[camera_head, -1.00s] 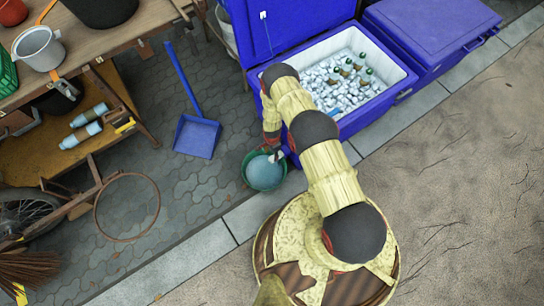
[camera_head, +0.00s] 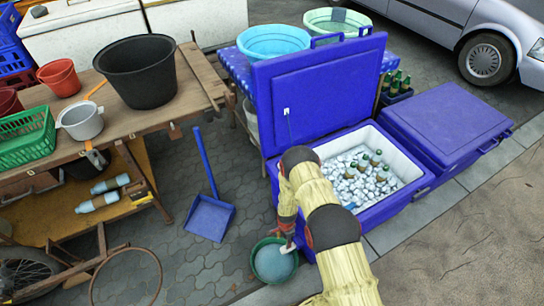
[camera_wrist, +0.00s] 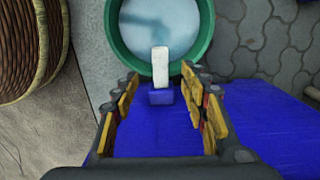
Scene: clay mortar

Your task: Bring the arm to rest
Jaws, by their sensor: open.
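My gripper (camera_wrist: 159,76) is open, with its two fingers apart. In the wrist view a white spout-like piece with a blue base (camera_wrist: 160,66) shows between the fingers, reaching over the rim of a green basin (camera_wrist: 118,50). The fingers do not visibly grip it. In the head view my gripper (camera_head: 286,236) is low beside the front left corner of the open blue cooler (camera_head: 375,211), just above the green basin (camera_head: 256,262). The basin holds pale bluish water. My arm is bent and reaches forward from the bottom of the head view.
The cooler holds ice and several bottles; its lid (camera_head: 320,95) stands raised. A closed blue cooler (camera_head: 445,115) is to its right. A blue dustpan (camera_head: 209,218) and a wooden workbench (camera_head: 185,85) are to the left. Open pavement (camera_head: 480,250) lies at right.

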